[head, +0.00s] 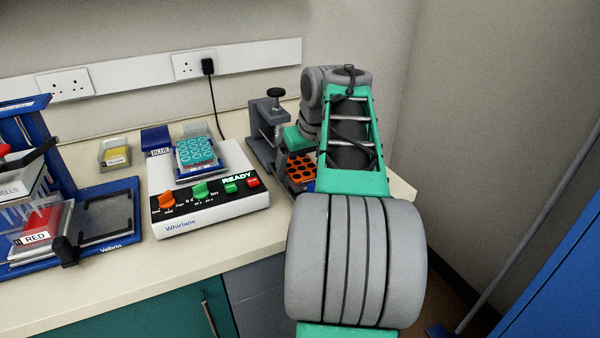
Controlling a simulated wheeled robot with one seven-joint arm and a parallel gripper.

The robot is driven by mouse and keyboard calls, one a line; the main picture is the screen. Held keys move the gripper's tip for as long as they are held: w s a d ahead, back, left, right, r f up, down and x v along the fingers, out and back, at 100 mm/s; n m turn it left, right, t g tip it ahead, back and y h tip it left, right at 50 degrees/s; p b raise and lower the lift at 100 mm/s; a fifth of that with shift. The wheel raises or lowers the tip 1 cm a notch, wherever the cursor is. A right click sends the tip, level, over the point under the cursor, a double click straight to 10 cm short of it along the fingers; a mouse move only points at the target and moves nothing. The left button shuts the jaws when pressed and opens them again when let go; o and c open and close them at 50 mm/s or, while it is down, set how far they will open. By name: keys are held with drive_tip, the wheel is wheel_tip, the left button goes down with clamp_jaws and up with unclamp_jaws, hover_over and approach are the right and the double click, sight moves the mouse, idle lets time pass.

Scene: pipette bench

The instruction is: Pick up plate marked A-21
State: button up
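No label reading A-21 can be made out. A plate with teal round wells (196,153) lies on top of the white Whirlane machine (208,217). An orange plate with dark round wells (301,171) sits low by the grey clamp stand, partly hidden by my arm. My gripper (298,139) is mostly hidden behind my arm, beside the clamp stand and above the orange plate. Its fingertips do not show, so I cannot tell whether it is open or touches the plate.
A grey clamp stand (262,140) stands at the back right of the bench. A blue Velbrin press (108,214) with a plate labelled RED (42,228) is at left. A yellow-labelled tray (115,155) and a BLUE holder (157,139) stand behind. The bench front (60,290) is clear.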

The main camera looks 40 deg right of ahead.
drive_tip(key=c, duration=1.3)
drive_tip(key=shift+r, duration=0.1)
drive_tip(key=shift+r, duration=0.3)
wheel_tip(320, 180, up, 3)
drive_tip(key=shift+f+p, duration=0.1)
drive_tip(key=shift+p, duration=0.75)
drive_tip(key=s+a+r, duration=0.1)
drive_tip(key=s+a+r+p, duration=0.1)
drive_tip(key=r, duration=0.1)
drive_tip(key=s+a+r+p, duration=0.1)
drive_tip(key=r, duration=0.1)
drive_tip(key=shift+r, duration=0.1)
drive_tip(key=s+a+r+p, duration=0.1)
drive_tip(key=s+a, duration=0.1)
drive_tip(key=s+a+r, duration=0.1)
drive_tip(key=s+a, duration=0.1)
drive_tip(key=a, duration=0.1)
drive_tip(key=s+a+r+p, duration=0.1)
drive_tip(key=s+a+r, duration=0.1)
drive_tip(key=shift+s+a+r+p, duration=0.1)
drive_tip(key=shift+s+a+p, duration=0.05)
drive_tip(key=shift+s+p, duration=0.15)
